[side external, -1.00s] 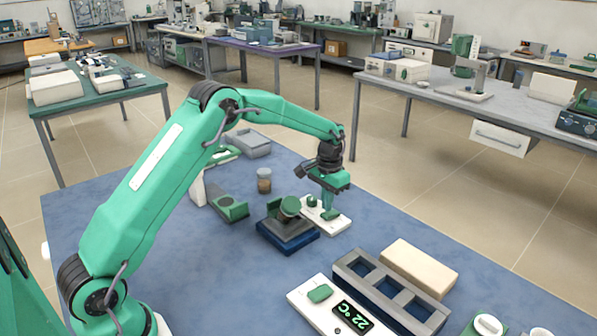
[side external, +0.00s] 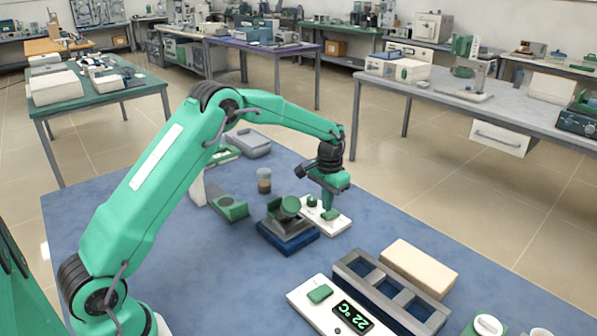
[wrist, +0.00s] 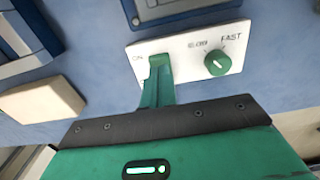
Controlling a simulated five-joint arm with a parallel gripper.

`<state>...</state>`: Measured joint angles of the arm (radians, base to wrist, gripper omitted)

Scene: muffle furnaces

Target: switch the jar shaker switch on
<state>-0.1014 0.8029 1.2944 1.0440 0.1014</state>
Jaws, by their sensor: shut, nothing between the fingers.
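The jar shaker (side external: 290,238), with a dark blue base and a green round holder on top, stands on the blue table. Its white control panel (side external: 341,226) lies beside it. In the wrist view, the panel (wrist: 191,74) carries the word ON at its left end and a green speed dial (wrist: 217,63) marked FAST at its right. A green switch (side external: 332,215) shows at the panel's near end in the side view. My gripper (side external: 328,208) is shut and empty, pointing down right at the switch. In the wrist view, my gripper's fingertips (wrist: 159,62) cover the switch, so its position and any contact cannot be told.
A white temperature unit (side external: 317,303) reading 22 °C, a grey rack (side external: 362,272) and a cream block (side external: 418,268) lie nearer the front. A small jar (side external: 264,181) and a grey tray (side external: 250,143) stand behind.

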